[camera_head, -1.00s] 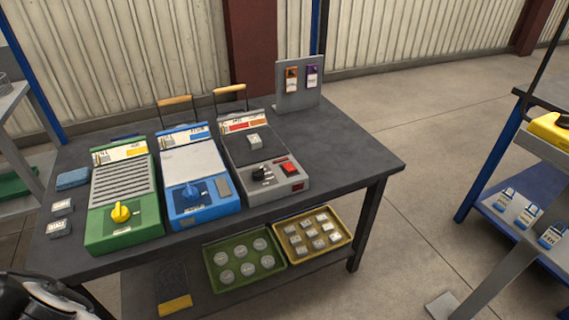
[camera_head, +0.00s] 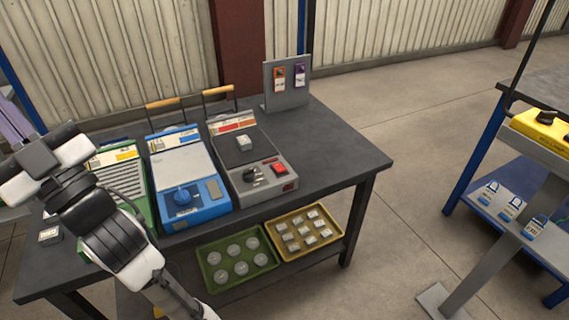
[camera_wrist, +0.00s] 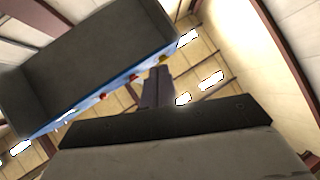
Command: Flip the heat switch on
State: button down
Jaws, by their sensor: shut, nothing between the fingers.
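The grey and black unit (camera_head: 262,170) with a wire handle stands at the right of three units on the dark table. A red switch (camera_head: 278,169) sits on its front panel, right of a black control (camera_head: 252,175). I cannot read any label or tell the switch's position. A small pale block (camera_head: 244,143) lies on its top. My gripper (camera_wrist: 156,72) is shut and empty in the wrist view, facing upward toward ceiling lights, away from the switch. My arm is at the left in the head view, over the green unit; the gripper is not clear there.
The blue unit (camera_head: 185,190) with a blue knob stands beside the green unit (camera_head: 122,172), partly hidden by my arm. A grey upright panel (camera_head: 270,92) holds two tags. Green (camera_head: 212,284) and yellow (camera_head: 312,248) trays lie below. The table's right end (camera_head: 340,155) is clear.

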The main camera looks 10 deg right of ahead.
jog(key=w+d+f+m+t+h+p, duration=0.1)
jog(key=w+d+f+m+h, duration=0.3)
jog(key=w+d+f+h, duration=0.45)
jog(key=w+d+f+m+t+h+p, duration=0.1)
jog(key=w+d+f+m+h, duration=0.3)
jog(key=w+d, duration=0.6)
jog(key=d+f+m+g+h+p, duration=0.1)
jog(key=d+f+g+h, duration=0.2)
jog(key=d+f, duration=0.5)
jog(key=s+d+f+m+g+h+p, duration=0.1)
jog(key=d+f+g+h, duration=0.1)
jog(key=d+f, duration=0.6)
jog(key=d+h, duration=0.1)
jog(key=d, duration=0.5)
jog(key=shift+f+g+p, duration=0.25)
jog(key=shift+g+p, duration=0.05)
jog(key=shift+g, duration=0.1)
